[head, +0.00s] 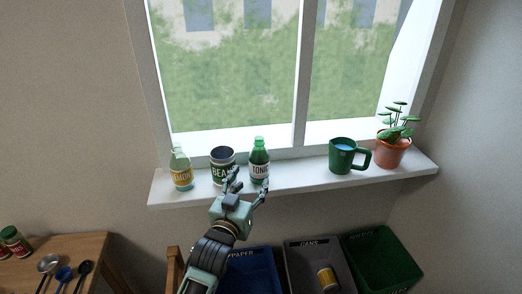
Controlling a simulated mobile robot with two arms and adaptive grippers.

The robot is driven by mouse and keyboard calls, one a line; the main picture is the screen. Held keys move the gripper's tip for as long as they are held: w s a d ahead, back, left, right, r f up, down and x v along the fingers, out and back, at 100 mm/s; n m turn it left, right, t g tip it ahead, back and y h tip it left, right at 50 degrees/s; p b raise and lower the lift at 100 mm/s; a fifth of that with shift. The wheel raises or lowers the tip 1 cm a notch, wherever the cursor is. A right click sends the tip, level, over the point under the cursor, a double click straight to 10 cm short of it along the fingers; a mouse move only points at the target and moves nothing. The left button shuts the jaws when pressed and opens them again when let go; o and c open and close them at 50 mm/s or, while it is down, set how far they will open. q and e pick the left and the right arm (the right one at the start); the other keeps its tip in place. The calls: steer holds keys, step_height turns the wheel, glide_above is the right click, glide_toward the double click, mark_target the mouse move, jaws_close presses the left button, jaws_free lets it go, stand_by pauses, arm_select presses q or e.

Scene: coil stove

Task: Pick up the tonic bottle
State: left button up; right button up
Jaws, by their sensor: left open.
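The tonic bottle (259,161) is green with a green cap and a light label. It stands upright on the white window sill, just right of the bean can. My left gripper (250,182) is open in front of the sill, its fingers pointing up toward the bottle. One finger is in front of the bean can and the other overlaps the lower right of the bottle in the picture. I cannot tell whether either touches it. My right gripper is not in view.
On the sill (310,182) stand a lemon bottle (181,169), a bean can (218,160), a green mug (342,157) and a potted plant (392,152). Blue, grey and green bins (382,262) stand below. A wooden table (70,247) with utensils is at lower left.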

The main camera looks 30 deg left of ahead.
mark_target(256, 173)
arm_select(q)
steer(key=shift+w+f, duration=0.1)
steer(key=shift+w, duration=0.3)
steer(key=shift+w+a, duration=0.15)
steer(key=shift+w, duration=0.7)
steer(key=shift+w+a+r+p, duration=0.1)
steer(key=shift+w+r+p, duration=0.1)
steer(key=shift+w+p, duration=0.4)
steer(key=w, duration=0.1)
steer(key=w+p, duration=0.1)
steer(key=w, duration=0.2)
steer(key=shift+w+a+f, duration=0.2)
steer(key=shift+a, duration=0.05)
steer(key=shift+s, duration=0.1)
steer(key=shift+c, duration=0.5)
steer(key=c, duration=1)
